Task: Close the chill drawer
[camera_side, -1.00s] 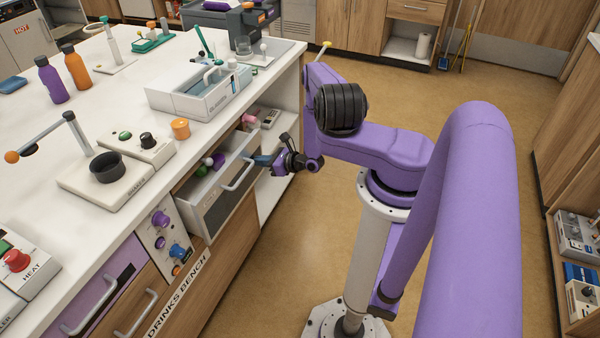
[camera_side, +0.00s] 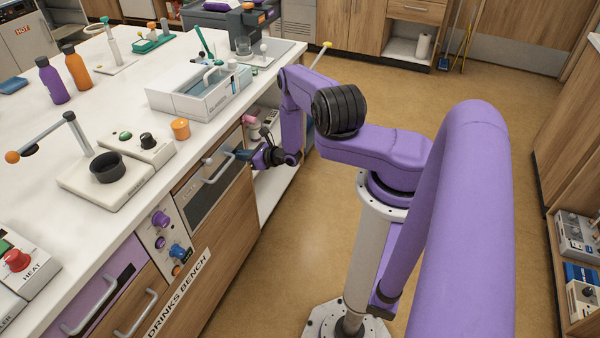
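The chill drawer, with a dark panel in its light front (camera_side: 212,200), is in the bench front under the worktop. Its front looks level or nearly level with the cabinet face, and its inside is hidden. Its pale bar handle (camera_side: 218,170) is on the upper part of the front. My gripper (camera_side: 243,155) is at the right end of the drawer front, close to the handle; I cannot tell if it touches. The fingertips are small and dark, so whether they are open or shut is unclear.
A control panel with purple and blue knobs (camera_side: 161,222) is left of the drawer. Open shelves (camera_side: 274,186) with small items are to its right. The floor in front is clear.

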